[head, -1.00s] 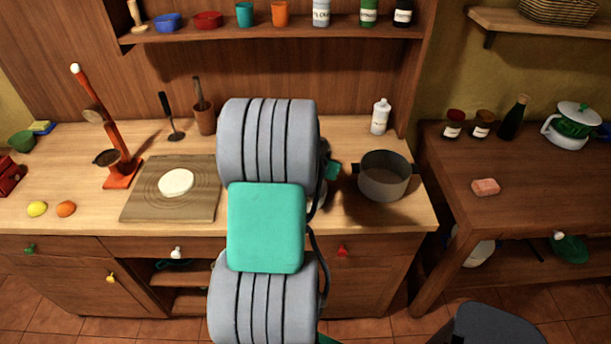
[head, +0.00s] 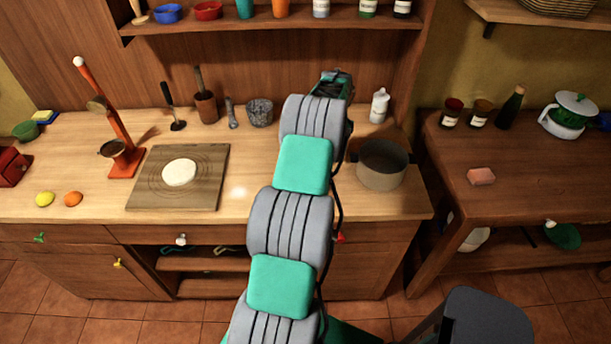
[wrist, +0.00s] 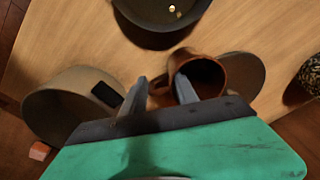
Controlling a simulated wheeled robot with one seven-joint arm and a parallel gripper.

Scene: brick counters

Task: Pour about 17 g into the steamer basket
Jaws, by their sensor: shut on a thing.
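My gripper (wrist: 160,93) is shut on the handle side of a brown mug (wrist: 212,72) in the wrist view. The mug is tilted, its dark mouth showing; I cannot make out its contents. A flat brown disc (wrist: 246,75) lies behind it. A round grey pot (head: 383,168) with dark handles stands right of my arm; it also shows at left in the wrist view (wrist: 60,108). A dark round vessel (wrist: 160,18) with a small bright spot inside is at the top. I cannot tell for sure which vessel is the steamer basket. In the head view, my arm hides the mug.
A stone mortar (head: 260,112) stands left of my arm, and a white bottle (head: 379,105) stands behind the pot. A board (head: 215,185) with a white round (head: 180,172) lies to the left. A shelf (head: 270,24) hangs above the back of the counter.

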